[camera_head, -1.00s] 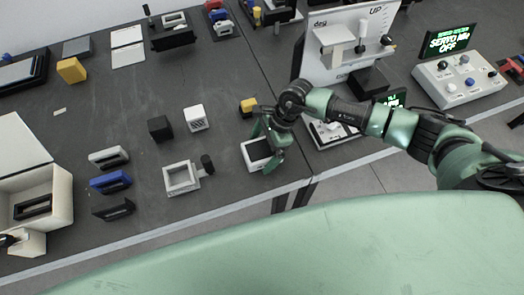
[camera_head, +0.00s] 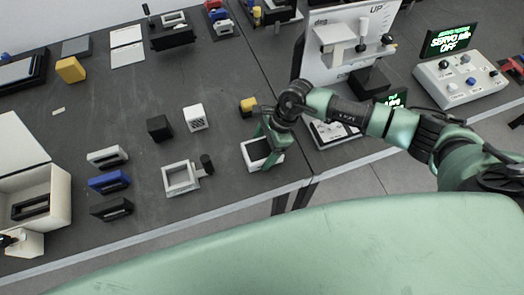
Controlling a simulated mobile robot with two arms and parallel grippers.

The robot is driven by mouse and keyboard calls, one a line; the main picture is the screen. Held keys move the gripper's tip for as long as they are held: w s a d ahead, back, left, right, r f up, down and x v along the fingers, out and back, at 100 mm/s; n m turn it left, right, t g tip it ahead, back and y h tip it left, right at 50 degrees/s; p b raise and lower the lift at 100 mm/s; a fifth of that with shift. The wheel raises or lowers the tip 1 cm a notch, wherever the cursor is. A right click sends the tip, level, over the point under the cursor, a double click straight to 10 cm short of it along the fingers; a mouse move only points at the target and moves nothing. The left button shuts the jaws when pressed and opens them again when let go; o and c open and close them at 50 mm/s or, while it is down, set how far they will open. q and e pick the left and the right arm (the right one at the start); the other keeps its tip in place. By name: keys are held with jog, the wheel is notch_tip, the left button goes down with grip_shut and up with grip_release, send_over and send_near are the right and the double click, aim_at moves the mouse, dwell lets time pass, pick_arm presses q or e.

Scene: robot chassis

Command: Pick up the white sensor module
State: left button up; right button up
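A white cube with a dotted face (camera_head: 195,117), which looks like the white sensor module, sits on the dark table, just right of a black cube (camera_head: 159,128). My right gripper (camera_head: 268,147) points down at a small white tray with a dark inside (camera_head: 248,162), near the table's front edge. It is right of and nearer than the white cube, clearly apart from it. Its fingers partly cover the tray, and I cannot tell the gap between them or whether they hold anything. My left gripper is not in view.
A white square frame (camera_head: 167,184) lies in front of the white cube. A yellow-and-black block (camera_head: 248,106) stands beyond my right gripper. White, blue and black slotted parts (camera_head: 110,182) and an open white box (camera_head: 62,196) are at left. The table behind the cubes is mostly clear.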

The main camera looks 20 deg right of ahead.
jog(key=c, duration=0.7)
jog(key=shift+r, duration=0.15)
